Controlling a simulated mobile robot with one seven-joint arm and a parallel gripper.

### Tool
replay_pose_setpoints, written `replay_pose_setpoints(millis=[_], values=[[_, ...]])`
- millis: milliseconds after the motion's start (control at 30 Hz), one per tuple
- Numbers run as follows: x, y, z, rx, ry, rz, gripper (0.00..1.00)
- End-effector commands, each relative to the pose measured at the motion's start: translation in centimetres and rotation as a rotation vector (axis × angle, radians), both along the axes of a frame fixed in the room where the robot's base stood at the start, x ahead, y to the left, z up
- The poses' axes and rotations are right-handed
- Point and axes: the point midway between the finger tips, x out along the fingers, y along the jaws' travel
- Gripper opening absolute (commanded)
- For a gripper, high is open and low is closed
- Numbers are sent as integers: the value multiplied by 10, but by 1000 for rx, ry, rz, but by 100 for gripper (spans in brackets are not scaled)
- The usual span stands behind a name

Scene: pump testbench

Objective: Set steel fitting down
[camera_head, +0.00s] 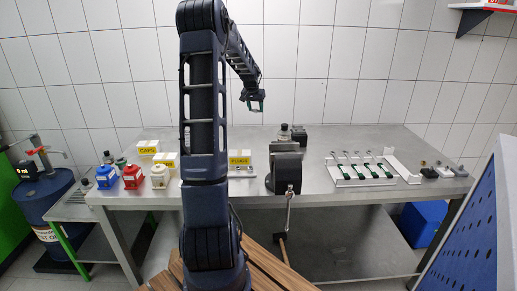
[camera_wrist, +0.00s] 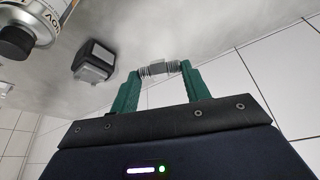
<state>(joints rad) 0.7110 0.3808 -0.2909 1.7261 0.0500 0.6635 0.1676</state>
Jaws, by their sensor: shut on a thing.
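A grey ribbed steel fitting (camera_wrist: 157,69) is between the green fingertips of my gripper (camera_wrist: 158,72) in the wrist view. The fingers are shut on its two ends and it lies across them. In the head view my gripper (camera_head: 257,104) is raised above the back of the steel bench (camera_head: 330,197), right of my arm's upright links. The fitting is too small there to make out. It is clear of the bench top.
A dark vise (camera_head: 285,172) stands at the bench's front edge, with a black block (camera_head: 299,135) behind it. A rack with green-handled tools (camera_head: 362,172) lies to the right. Blue (camera_head: 105,177), red and white containers stand left. Bare bench lies between vise and rack.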

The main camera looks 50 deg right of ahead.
Motion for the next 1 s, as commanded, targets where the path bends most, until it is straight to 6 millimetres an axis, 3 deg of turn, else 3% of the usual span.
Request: replay_pose_setpoints(millis=[167, 267, 800, 1000], values=[[-12, -9, -3, 0, 0, -15, 24], [-13, -10, -16, 2, 1, -17, 24], [-13, -10, -131, 2, 2, -17, 24], [-13, -10, -154, 0, 1, -17, 24]])
